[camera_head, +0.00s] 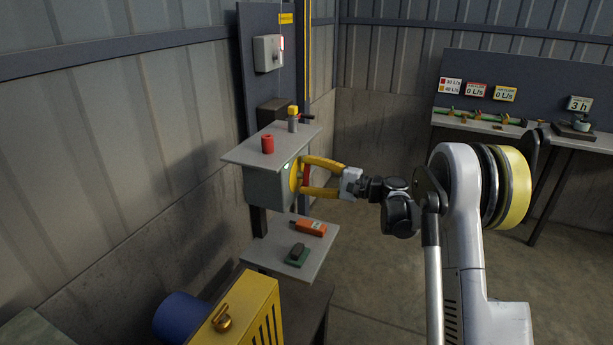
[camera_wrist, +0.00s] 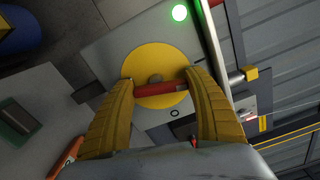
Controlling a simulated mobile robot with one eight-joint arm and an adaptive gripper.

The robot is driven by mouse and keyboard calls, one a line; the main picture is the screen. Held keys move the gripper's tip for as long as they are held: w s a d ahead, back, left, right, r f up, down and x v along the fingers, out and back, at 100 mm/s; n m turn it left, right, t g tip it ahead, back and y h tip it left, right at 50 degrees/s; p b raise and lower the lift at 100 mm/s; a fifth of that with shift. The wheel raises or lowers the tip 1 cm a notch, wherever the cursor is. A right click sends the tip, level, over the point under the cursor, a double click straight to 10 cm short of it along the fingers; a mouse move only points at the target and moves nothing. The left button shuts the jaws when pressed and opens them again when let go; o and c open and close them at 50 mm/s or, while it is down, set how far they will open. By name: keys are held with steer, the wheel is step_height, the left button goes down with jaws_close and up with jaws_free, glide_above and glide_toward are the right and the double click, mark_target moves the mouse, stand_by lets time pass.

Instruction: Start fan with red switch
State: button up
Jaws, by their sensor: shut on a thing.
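The red switch (camera_wrist: 158,90) is a red bar-shaped handle in front of a round yellow plate (camera_wrist: 150,62) on a grey box (camera_head: 268,187). My gripper (camera_head: 303,177) has its yellow fingers at the box's right face. In the wrist view my gripper (camera_wrist: 161,88) has one finger at each end of the red handle and is shut on it. A small green light (camera_wrist: 180,13) glows on the box near the plate. A blue cylinder (camera_head: 181,318) and yellow slatted housing (camera_head: 255,318) stand at the lower left; I cannot tell whether they are the fan.
A red cylinder (camera_head: 267,144) and a yellow-topped post (camera_head: 293,118) stand on the box's top. A shelf (camera_head: 268,257) below holds an orange device (camera_head: 308,227) and a green-based block (camera_head: 297,255). A workbench (camera_head: 560,136) stands at the back right. Open floor lies between.

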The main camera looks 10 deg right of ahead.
steer(key=shift+s+f+n, duration=0.1)
steer(key=shift+n, duration=1.5)
steer(key=o, duration=1.2)
steer(key=shift+c, duration=0.2)
steer(key=v, duration=1.2)
